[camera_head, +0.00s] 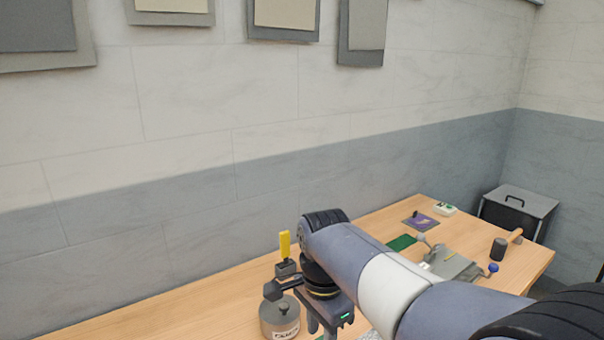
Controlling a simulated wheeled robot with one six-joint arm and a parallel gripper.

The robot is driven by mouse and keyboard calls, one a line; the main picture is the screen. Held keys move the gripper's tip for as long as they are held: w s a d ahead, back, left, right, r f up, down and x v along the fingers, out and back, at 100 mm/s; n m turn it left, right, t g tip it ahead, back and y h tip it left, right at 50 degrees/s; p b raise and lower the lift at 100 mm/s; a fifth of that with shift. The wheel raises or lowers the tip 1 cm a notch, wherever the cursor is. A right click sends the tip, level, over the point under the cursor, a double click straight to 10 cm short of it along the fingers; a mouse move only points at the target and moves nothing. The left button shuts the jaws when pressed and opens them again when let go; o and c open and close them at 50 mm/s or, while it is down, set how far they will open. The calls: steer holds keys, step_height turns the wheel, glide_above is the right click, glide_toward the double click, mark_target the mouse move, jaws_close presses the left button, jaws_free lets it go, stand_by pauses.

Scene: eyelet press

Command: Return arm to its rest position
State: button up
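My arm reaches in from the lower right and spans the front of the view over the wooden table (180,318). My gripper (322,327) points down at the bottom edge, just right of a grey lidded pot (279,320) with a white label. Its fingertips are partly cut off by the frame, so I cannot tell whether it is open or shut. No held object shows.
A yellow-handled tool (285,245) stands upright in a dark block behind the pot. Further right are a green mat (402,243), a grey press-like device (455,268) with a blue knob, and a mallet (499,248). A grey cabinet (518,205) stands beyond the table.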

steer(key=shift+f, duration=3.3)
steer(key=shift+f, duration=0.1)
